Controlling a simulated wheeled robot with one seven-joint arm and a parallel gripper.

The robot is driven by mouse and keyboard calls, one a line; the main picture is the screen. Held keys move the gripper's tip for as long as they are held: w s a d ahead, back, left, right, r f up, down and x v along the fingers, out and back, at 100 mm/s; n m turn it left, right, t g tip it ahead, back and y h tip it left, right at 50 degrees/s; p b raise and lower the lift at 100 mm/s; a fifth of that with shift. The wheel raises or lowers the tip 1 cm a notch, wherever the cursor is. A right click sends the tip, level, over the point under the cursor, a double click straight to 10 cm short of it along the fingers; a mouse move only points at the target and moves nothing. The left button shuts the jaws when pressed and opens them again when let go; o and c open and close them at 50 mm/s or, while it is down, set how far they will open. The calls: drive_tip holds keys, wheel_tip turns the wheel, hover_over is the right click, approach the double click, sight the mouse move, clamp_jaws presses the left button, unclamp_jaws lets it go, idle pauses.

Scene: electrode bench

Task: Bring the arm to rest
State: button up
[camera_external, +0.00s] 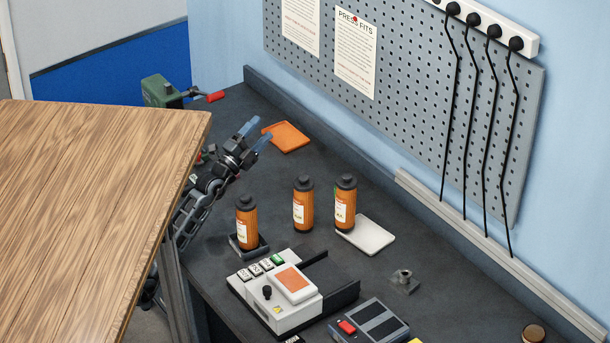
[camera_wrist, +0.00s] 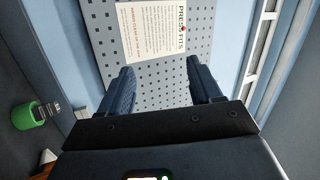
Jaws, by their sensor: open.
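My gripper (camera_external: 256,132) is above the far left part of the dark bench, close to the orange tray in the picture. Its two blue fingers are apart with nothing between them. In the wrist view the open fingers (camera_wrist: 161,75) point toward the pegboard and a printed sheet. My arm comes up from behind the wooden panel, which hides its lower part.
Orange canisters (camera_external: 303,205) stand upright on the bench, one in a dark holder (camera_external: 262,250), one by a white tray (camera_external: 375,238). A grey device (camera_external: 245,292) lies nearer. A green vise (camera_external: 160,91) is behind. The wooden panel (camera_external: 90,200) fills the left; black cables hang from the pegboard (camera_external: 420,110).

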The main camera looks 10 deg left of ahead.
drive_tip(key=s+a+f+n+t+y, duration=0.1)
drive_tip(key=s+a+f+n+y, duration=0.9)
drive_tip(key=s+a+f+n, duration=0.4)
drive_tip(key=s+a+f+n+g+y, duration=0.1)
drive_tip(key=s+a+f+n+g, duration=0.1)
drive_tip(key=s+a, duration=0.5)
drive_tip(key=s+a+f+n+g+y, duration=0.2)
drive_tip(key=s+a+f+n, duration=0.3)
drive_tip(key=s, duration=1)
drive_tip(key=a+n, duration=0.1)
drive_tip(key=a, duration=0.2)
drive_tip(key=shift+n+g+y+b, duration=0.3)
drive_tip(key=shift+n+g+b, duration=0.05)
drive_tip(key=shift+n+g, duration=0.05)
drive_tip(key=shift+f, duration=0.1)
